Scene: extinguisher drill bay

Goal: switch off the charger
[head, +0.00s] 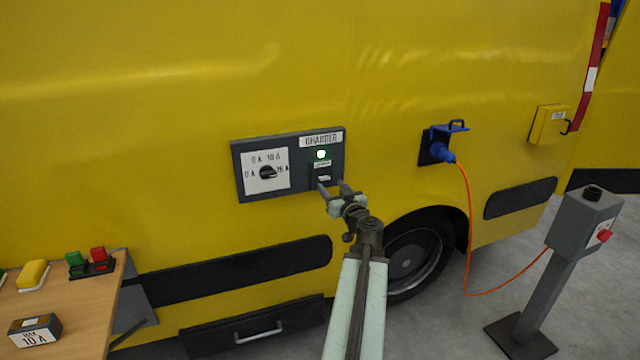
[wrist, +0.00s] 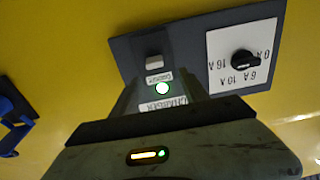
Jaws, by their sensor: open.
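The charger panel (head: 240,186) is a dark grey plate on the yellow vehicle side, labelled CHARGER. Its lamp (head: 320,154) glows green. A small light grey switch (head: 323,178) sits below the lamp; it also shows in the wrist view (wrist: 154,61), where the panel appears upside down. I cannot tell its position. A black rotary knob (head: 268,172) with ampere marks is on a white dial at the left. My gripper (head: 332,186) is open and empty, its fingertips close to the switch at its lower right. I cannot tell whether they touch the panel.
A blue plug (head: 441,151) with an orange cable (head: 468,220) runs to a grey post (head: 543,265) at the right. A wheel (head: 408,262) is below.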

